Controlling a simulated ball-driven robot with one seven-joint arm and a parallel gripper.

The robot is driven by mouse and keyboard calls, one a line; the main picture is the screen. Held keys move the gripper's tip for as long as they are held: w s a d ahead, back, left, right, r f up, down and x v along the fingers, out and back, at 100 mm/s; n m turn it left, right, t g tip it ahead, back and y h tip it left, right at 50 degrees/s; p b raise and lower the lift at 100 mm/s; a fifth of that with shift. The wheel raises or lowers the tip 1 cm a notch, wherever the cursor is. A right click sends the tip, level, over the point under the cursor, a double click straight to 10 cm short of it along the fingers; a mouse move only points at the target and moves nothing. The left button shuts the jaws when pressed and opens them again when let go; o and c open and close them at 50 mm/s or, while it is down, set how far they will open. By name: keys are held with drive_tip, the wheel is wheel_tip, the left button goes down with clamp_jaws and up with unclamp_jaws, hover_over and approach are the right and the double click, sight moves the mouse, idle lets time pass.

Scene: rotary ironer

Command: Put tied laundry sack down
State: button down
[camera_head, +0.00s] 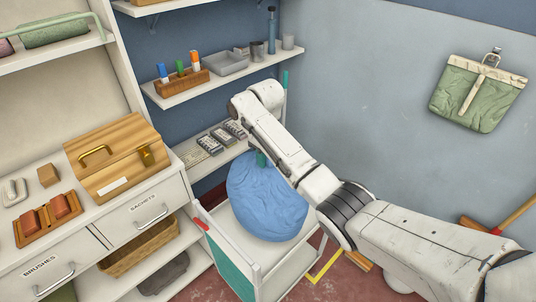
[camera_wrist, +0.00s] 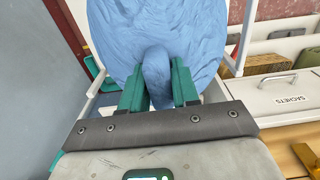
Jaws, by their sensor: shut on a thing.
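The tied laundry sack (camera_head: 268,200) is a large, round blue bag. It sits on or just above the top of a white cart (camera_head: 300,265); the contact under it is hidden. In the wrist view the sack (camera_wrist: 160,30) fills the top middle, and its gathered neck lies between the green fingers. My gripper (camera_wrist: 158,85) is shut on that neck. In the head view the gripper is mostly hidden behind my arm, with only a bit of green finger (camera_head: 261,158) showing above the sack.
A counter with a wooden box (camera_head: 118,155) and drawers labelled BRUSHES and SACHETS stands left of the cart. Wall shelves (camera_head: 215,85) with small items are behind. A green bag (camera_head: 480,95) hangs on the right wall. A broom (camera_head: 510,218) is at the lower right.

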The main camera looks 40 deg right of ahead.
drive_tip(key=shift+f, duration=1.05)
drive_tip(key=c, duration=1.3)
unclamp_jaws()
drive_tip(key=shift+s+f, duration=0.1)
drive_tip(key=shift+f, duration=0.15)
drive_tip(key=o, duration=0.5)
drive_tip(key=shift+r, duration=0.1)
wheel_tip(320, 180, up, 11)
drive_tip(key=shift+f+p, duration=0.2)
drive_tip(key=shift+p, duration=0.5)
drive_tip(key=shift+r+p, duration=0.8)
